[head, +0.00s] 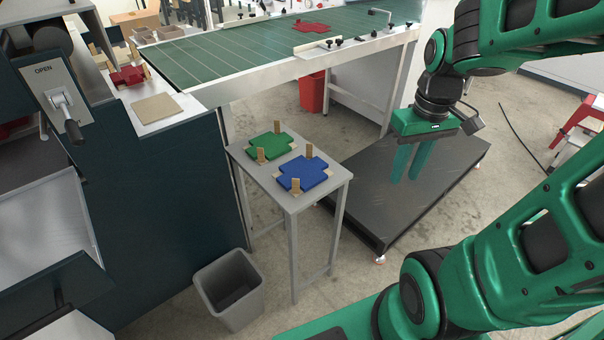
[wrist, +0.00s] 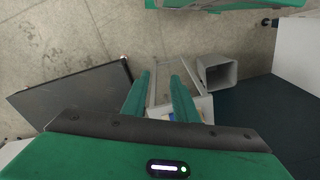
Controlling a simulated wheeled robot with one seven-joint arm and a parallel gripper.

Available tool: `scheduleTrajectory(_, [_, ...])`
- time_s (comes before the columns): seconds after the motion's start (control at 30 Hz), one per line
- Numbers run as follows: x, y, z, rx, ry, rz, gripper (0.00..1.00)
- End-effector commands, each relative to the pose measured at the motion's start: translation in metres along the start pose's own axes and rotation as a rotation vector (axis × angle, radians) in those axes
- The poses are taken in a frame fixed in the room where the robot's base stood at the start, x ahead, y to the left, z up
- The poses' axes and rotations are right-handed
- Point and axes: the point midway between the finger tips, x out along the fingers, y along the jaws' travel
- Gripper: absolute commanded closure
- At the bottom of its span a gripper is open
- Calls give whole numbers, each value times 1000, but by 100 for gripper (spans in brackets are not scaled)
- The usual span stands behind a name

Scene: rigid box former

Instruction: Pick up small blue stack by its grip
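The small blue stack (head: 303,173) is a flat cross-shaped pile on the right part of a small grey table (head: 305,200) in the head view. Two upright tan grips stand at it, one at its far edge (head: 309,150) and one at its near edge (head: 295,185). My gripper (head: 405,179) is to the right of the table, over a dark platform, with its fingers pointing down and apart. It is empty and clear of the stack. In the wrist view my gripper (wrist: 160,76) shows a gap between its fingers, and only a sliver of blue shows behind them.
A green cross-shaped stack (head: 269,146) with similar tan posts lies beside the blue one. A grey bin (head: 229,287) stands on the floor in front. The low dark platform (head: 440,205) is at the right. A green conveyor (head: 250,50) runs behind; a dark machine (head: 150,200) stands left.

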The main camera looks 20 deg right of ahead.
Motion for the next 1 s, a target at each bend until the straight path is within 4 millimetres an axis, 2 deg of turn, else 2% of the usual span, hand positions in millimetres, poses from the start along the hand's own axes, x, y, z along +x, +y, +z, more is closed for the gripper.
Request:
scheduleTrajectory(0.03, [8, -7, -21, -106, 4, -12, 73])
scheduleTrajectory(0.1, [19, -20, -49, -267, 26, -33, 73])
scheduleTrajectory(0.3, [54, -68, -122, -704, 112, -120, 73])
scheduleTrajectory(0.4, [71, -93, -150, -882, 167, -166, 73])
scheduleTrajectory(0.5, [84, -115, -170, -1018, 220, -205, 73])
scheduleTrajectory(0.7, [97, -140, -190, -1158, 288, -246, 73])
scheduleTrajectory(0.83, [109, -147, -193, -1178, 297, -252, 73])
scheduleTrajectory(1.0, [134, -155, -195, -1176, 295, -253, 73])
